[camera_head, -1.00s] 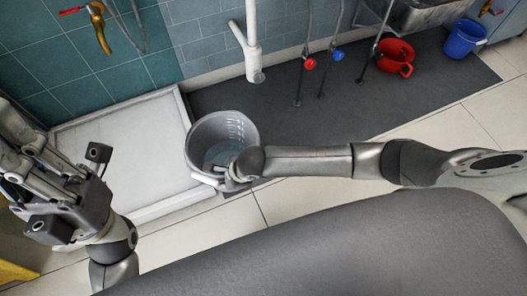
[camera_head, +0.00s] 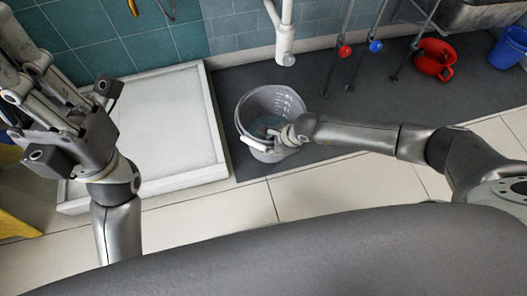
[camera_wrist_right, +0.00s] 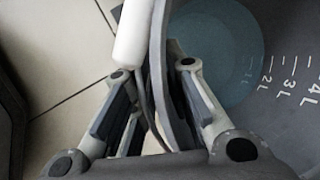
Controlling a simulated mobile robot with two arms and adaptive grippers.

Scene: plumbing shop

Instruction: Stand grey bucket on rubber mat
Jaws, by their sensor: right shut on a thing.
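The grey bucket (camera_head: 262,101) is upright over the left end of the dark rubber mat (camera_head: 330,108). I cannot tell whether its base touches the mat. My right gripper (camera_head: 283,137) is shut on the bucket's near rim. In the right wrist view, the bucket wall (camera_wrist_right: 172,75) runs between the two fingers, beside the white handle grip (camera_wrist_right: 133,32). Volume marks and a bluish round patch show inside the bucket. My left gripper (camera_head: 22,62) is raised at the left, its fingers apart and empty.
A white shower tray (camera_head: 165,120) lies left of the mat. A white pipe (camera_head: 285,45) hangs behind the bucket. The mat's middle is clear.

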